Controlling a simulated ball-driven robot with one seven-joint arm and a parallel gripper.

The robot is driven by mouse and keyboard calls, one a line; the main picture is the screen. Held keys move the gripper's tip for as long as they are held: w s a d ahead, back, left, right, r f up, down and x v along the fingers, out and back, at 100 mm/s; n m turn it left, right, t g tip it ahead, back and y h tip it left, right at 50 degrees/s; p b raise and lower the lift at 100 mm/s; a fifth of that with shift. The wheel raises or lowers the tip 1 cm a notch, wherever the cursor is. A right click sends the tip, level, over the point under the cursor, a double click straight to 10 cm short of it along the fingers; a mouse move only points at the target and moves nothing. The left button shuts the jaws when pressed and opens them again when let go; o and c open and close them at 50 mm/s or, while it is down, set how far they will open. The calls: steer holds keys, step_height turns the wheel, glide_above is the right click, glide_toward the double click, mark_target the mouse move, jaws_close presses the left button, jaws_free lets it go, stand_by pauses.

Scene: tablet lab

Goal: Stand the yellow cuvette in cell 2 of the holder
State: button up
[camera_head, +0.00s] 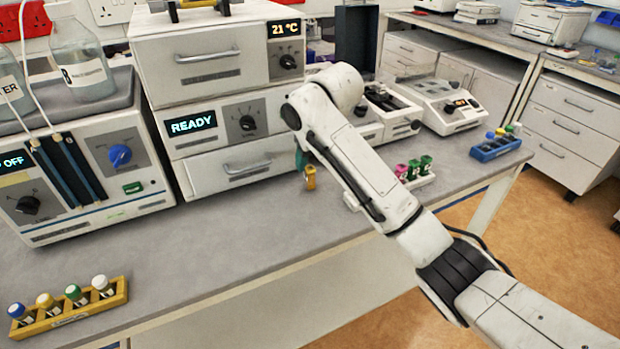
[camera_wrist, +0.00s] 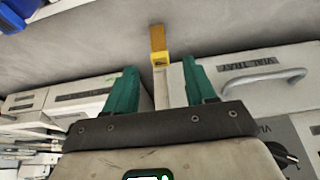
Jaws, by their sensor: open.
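The yellow cuvette (camera_head: 310,178) stands upright on the grey bench, in front of the drawer units. In the wrist view the yellow cuvette (camera_wrist: 158,45) appears just beyond the fingertips, roughly centred between them. My gripper (camera_wrist: 159,66) has two teal fingers, spread apart with nothing held. In the head view my gripper (camera_head: 302,160) is mostly hidden behind my arm, with a bit of teal beside the cuvette. A white holder (camera_head: 424,181) with one pink and two green cuvettes stands to the right, partly hidden by my arm. Its cell numbers cannot be read.
The drawer stack (camera_head: 218,115) stands close behind the cuvette. White instruments (camera_head: 445,103) stand behind the holder. A blue vial rack (camera_head: 495,148) is at the right bench end, a yellow vial rack (camera_head: 70,310) at front left. The bench's front middle is clear.

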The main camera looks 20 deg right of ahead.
mark_target(311, 168)
steer(key=shift+x, duration=2.7)
steer(key=shift+s, duration=0.1)
jaws_close()
